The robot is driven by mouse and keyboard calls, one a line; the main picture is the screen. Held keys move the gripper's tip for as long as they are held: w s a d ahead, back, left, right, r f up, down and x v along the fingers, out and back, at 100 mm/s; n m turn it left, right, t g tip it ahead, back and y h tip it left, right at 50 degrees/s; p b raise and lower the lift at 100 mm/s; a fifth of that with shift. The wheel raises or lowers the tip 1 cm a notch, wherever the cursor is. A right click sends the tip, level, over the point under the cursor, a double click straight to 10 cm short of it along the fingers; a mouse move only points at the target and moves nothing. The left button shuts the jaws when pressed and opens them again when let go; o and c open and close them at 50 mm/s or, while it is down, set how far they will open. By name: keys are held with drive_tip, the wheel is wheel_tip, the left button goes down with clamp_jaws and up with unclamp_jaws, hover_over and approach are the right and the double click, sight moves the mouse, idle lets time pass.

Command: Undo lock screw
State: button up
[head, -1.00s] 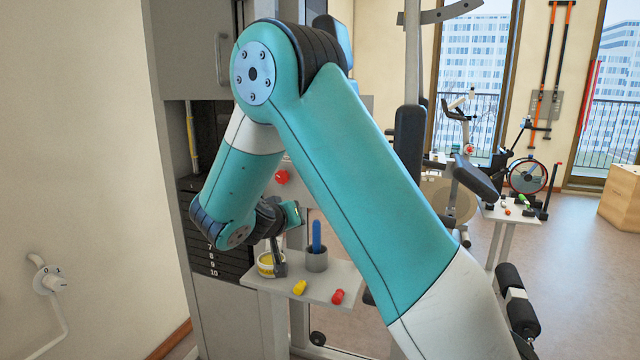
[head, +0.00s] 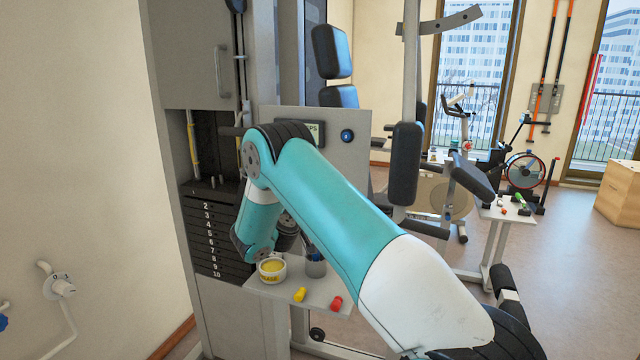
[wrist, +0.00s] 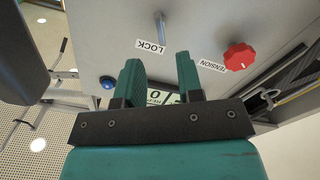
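In the wrist view a plain metal lock screw (wrist: 161,27) sticks out of the grey panel (wrist: 105,27) above the word LOCK (wrist: 150,47). The red tension knob (wrist: 240,57) is to its right, and a blue button (wrist: 107,82) is to the lower left. My gripper (wrist: 158,64) is open, with a clear gap between its teal fingers. The fingers look apart from the screw, which is beyond their tips; nothing is between them. In the head view the panel (head: 350,170) stands behind my arm, which hides the lock screw and most of the gripper.
A small shelf (head: 318,293) below the panel holds a yellow tub (head: 272,268), a grey cup (head: 316,268), a yellow piece (head: 300,294) and a red piece (head: 336,303). A numbered weight stack (head: 215,240) is at the left.

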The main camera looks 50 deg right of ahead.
drive_tip(key=p+x, duration=0.2)
drive_tip(key=x, duration=0.6)
drive_tip(key=shift+d+f, duration=0.1)
drive_tip(key=shift+c, duration=0.5)
drive_tip(key=shift+w, duration=0.1)
clamp_jaws()
drive_tip(key=shift+a, duration=0.35)
drive_tip(key=shift+d, duration=0.2)
